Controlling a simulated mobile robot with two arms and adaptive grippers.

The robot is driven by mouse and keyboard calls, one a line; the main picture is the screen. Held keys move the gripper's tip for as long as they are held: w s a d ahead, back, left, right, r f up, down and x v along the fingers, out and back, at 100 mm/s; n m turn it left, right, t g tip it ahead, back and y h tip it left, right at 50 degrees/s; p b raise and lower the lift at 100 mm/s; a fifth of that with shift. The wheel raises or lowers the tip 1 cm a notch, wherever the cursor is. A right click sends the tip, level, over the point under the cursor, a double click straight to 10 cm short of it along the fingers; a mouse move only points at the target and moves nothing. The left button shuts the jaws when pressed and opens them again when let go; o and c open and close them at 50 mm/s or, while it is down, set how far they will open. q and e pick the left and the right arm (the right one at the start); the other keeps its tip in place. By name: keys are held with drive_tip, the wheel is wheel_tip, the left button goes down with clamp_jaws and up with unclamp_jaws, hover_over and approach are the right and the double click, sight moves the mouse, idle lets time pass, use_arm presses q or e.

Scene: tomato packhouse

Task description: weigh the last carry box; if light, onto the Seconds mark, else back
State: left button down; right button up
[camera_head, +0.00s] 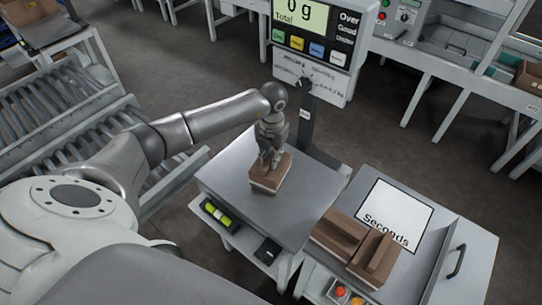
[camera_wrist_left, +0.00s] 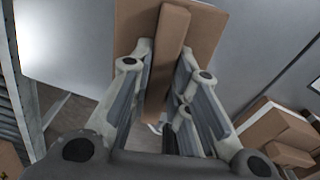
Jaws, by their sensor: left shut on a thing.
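My left gripper (camera_head: 270,158) is shut on the raised handle (camera_wrist_left: 166,65) of a brown carry box (camera_head: 268,180). The box is over the grey plate (camera_head: 230,178) of the scale; I cannot tell whether it touches. The scale display (camera_head: 302,14) reads 0 g. Two more brown carry boxes, a left one (camera_head: 338,228) and a right one (camera_head: 366,262), stand side by side at the near left edge of the white Seconds mark (camera_head: 400,206), partly covering it. Carry boxes also show at the lower right in the left wrist view (camera_wrist_left: 268,122). My right gripper is out of view.
The scale post (camera_head: 306,125) rises behind the plate. Roller conveyors (camera_head: 75,125) lie to the left. A bench (camera_head: 455,70) stands at the back right. The far part of the Seconds mark is bare. A shelf under the plate holds yellow-green items (camera_head: 218,214).

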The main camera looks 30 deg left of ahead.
use_arm(q)
drive_tip(key=shift+f, duration=0.25)
drive_tip(key=c, duration=1.3)
unclamp_jaws()
drive_tip(key=c, duration=0.3)
drive_tip(key=shift+r, duration=0.1)
drive_tip(key=shift+r+p, duration=2.4)
drive_tip(key=shift+r, duration=1.1)
drive_tip(key=shift+f, duration=0.1)
